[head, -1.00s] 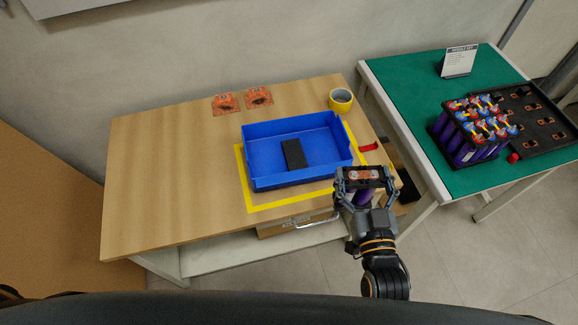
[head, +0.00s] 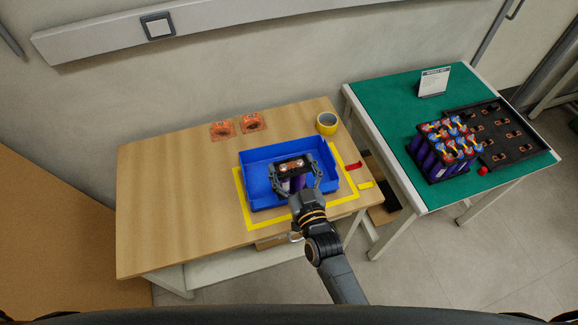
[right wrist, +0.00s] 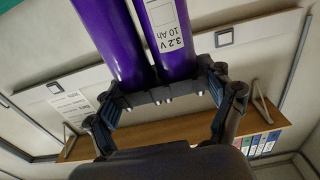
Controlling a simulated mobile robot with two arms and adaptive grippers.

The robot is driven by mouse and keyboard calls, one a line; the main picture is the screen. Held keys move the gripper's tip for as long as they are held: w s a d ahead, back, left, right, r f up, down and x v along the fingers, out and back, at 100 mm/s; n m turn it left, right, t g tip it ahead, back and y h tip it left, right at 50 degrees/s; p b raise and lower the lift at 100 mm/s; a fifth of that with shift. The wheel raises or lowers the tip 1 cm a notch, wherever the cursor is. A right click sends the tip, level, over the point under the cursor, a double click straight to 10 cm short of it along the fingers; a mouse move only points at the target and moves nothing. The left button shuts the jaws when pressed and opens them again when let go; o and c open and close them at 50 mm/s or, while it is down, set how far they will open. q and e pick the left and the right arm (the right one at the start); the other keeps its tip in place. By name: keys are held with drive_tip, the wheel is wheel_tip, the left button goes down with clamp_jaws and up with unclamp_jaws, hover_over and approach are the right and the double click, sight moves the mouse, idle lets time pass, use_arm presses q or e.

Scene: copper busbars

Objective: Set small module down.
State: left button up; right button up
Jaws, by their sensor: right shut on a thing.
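The small module (head: 291,166) has a black top with copper-coloured pieces and purple cells below. My right gripper (head: 293,180) is shut on it and holds it over the blue bin (head: 254,196) on the wooden table. In the right wrist view two purple cells of the module (right wrist: 168,38), one with a "3.2 V 10 Ah" label, stand between the fingers (right wrist: 163,100). Whether the module touches the bin floor I cannot tell. My left gripper is out of view.
Yellow tape marks a frame (head: 240,205) around the bin. The green table (head: 385,105) at right bears a larger module (head: 446,150) and a black tray (head: 505,140). The wooden table's left side is clear.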

use_arm(q)
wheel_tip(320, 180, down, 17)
drive_tip(key=b, duration=1.5)
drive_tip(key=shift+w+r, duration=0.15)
use_arm(e)
drive_tip(key=w+f, duration=1.1)
drive_tip(key=shift+w+a+f, duration=0.15)
drive_tip(key=shift+a+f, duration=0.15)
drive_tip(key=shift+f, duration=0.15)
drive_tip(key=o, duration=1.7)
drive_tip(key=shift+f, duration=0.15)
drive_tip(key=shift+o, duration=0.2)
